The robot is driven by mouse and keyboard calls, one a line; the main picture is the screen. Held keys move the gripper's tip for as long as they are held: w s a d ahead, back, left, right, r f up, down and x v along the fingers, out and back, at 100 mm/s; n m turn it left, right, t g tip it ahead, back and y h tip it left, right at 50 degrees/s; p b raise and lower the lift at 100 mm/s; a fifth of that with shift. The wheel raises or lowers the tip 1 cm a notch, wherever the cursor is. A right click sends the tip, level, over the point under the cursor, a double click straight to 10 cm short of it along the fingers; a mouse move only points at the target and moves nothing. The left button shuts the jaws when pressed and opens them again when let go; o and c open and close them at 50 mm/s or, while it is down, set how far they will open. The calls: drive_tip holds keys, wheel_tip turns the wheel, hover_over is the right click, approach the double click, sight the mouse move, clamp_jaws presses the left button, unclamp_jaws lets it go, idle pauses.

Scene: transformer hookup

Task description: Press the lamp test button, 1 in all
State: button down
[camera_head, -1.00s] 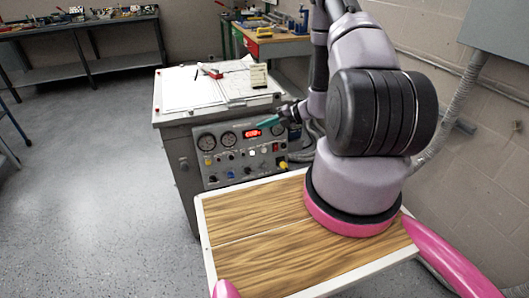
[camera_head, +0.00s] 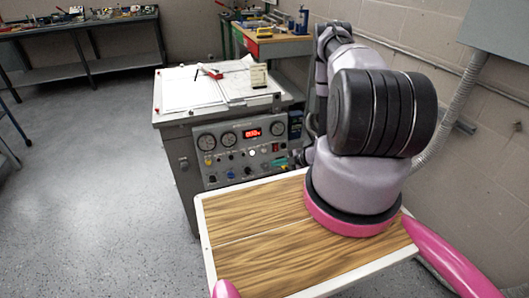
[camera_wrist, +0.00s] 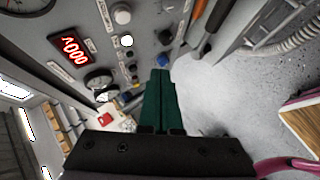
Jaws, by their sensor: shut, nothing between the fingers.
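The grey control panel (camera_head: 225,165) on the front of the console carries several buttons and knobs; its labels are too small to read, so I cannot tell which is the lamp test button. A bright white round button (camera_head: 252,153) sits below the red display (camera_head: 251,132); it also shows in the wrist view (camera_wrist: 126,41). My gripper (camera_head: 280,162) is at the panel's lower right. In the wrist view its green fingers (camera_wrist: 160,72) are together and empty, with their tips near small dark buttons and a blue knob (camera_wrist: 165,37). Contact with the panel cannot be told.
Round gauges (camera_head: 206,142) and a red switch (camera_head: 275,148) are on the panel. Papers (camera_head: 190,88) lie on the console top. The floor at left is clear.

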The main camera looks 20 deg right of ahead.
drive_tip(key=shift+w+f, duration=0.25)
drive_tip(key=shift+w, duration=1.15)
drive_tip(key=shift+w+f, duration=0.25)
drive_tip(key=shift+w, duration=1.2)
drive_tip(key=shift+w+f, duration=0.25)
drive_tip(key=shift+w, duration=1.15)
drive_tip(key=shift+w, duration=0.1)
drive_tip(key=shift+w, duration=0.3)
drive_tip(key=shift+w+f, duration=0.1)
drive_tip(key=shift+w, duration=0.35)
drive_tip(key=shift+s, duration=0.85)
drive_tip(key=s, duration=0.2)
drive_tip(key=s+r, duration=0.1)
drive_tip(key=s, duration=0.2)
